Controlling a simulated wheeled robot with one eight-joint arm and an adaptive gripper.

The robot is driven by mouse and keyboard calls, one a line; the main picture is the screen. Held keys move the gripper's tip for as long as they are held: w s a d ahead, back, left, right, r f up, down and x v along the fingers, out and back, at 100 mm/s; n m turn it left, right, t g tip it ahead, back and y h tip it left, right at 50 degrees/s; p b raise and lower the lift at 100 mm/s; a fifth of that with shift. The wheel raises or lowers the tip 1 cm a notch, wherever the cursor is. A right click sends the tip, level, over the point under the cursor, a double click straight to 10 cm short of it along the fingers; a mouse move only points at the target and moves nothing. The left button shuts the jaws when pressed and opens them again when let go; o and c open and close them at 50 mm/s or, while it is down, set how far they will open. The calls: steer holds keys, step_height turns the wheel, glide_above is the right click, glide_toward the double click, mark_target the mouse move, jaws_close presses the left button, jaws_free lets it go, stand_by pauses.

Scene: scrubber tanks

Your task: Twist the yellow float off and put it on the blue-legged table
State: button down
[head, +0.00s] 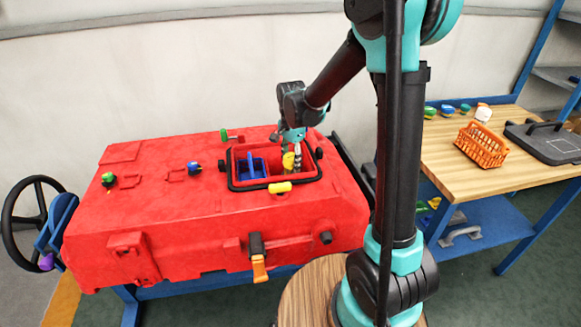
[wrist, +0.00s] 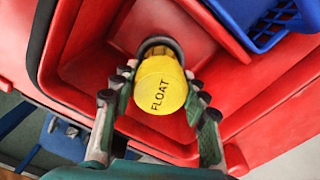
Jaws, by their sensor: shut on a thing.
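The yellow float (wrist: 160,88), a round cap marked FLOAT, sits between the fingers of my gripper (wrist: 161,84) in the wrist view. A brass-coloured fitting (wrist: 157,52) shows behind it, against the red tank wall. In the head view the float (head: 288,160) is inside the open well of the red scrubber tank (head: 200,220), with my gripper (head: 292,157) reaching down to it, shut on it. I cannot tell how far it is unscrewed. The blue-legged table (head: 440,150), with a wooden top, stands at the right.
A blue basket (head: 247,168) sits in the well, left of the float. A black rim (head: 240,188) and yellow handle (head: 280,187) edge the well. The table holds an orange basket (head: 482,146), a dark board (head: 556,142) and several small coloured parts; its front left top is clear.

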steer(key=shift+n, duration=0.7)
steer(key=c, duration=0.7)
jaws_free()
steer(key=shift+o, duration=0.4)
steer(key=o, duration=0.6)
steer(key=shift+r, duration=0.1)
steer(key=shift+r, duration=3.4)
